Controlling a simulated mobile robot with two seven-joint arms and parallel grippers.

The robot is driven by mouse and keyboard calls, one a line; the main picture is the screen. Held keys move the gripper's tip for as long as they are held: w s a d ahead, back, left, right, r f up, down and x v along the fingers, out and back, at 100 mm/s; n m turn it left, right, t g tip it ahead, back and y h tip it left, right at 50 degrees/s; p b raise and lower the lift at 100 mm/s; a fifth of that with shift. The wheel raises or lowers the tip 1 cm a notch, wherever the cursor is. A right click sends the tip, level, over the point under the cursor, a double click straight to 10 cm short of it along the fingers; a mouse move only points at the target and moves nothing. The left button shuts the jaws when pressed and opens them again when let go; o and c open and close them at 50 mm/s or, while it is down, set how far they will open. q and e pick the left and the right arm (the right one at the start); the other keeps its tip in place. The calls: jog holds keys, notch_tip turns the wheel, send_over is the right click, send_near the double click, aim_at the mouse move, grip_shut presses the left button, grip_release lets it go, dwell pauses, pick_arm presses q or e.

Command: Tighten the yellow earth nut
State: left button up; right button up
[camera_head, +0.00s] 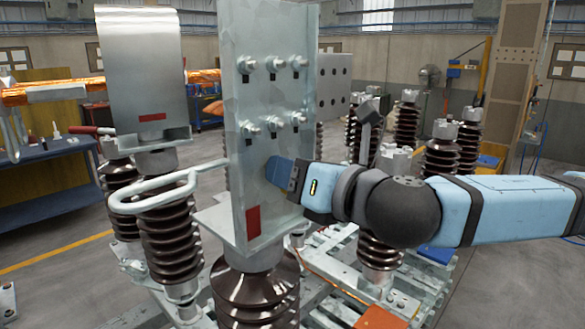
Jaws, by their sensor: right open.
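I cannot make out a yellow earth nut in the head view. An upright grey metal plate (275,110) stands on a brown ribbed insulator (255,295) in the middle. Several grey bolts with nuts (273,64) sit in two rows on its face, and a red patch marks its lower part. My right gripper (280,172) reaches in from the right, its blue fingers at the plate's face below the lower bolt row. I cannot tell whether they touch it. It is open, and nothing shows held in it. My left gripper is not in view.
A second metal plate (140,70) on an insulator stands behind left, with a bent grey bar (155,202) between the two. Several more insulators (407,124) stand behind my right arm. A blue workbench (50,175) is at the far left. Floor shows free at lower left.

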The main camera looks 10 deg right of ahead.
grip_shut()
jog(key=shift+m, duration=0.3)
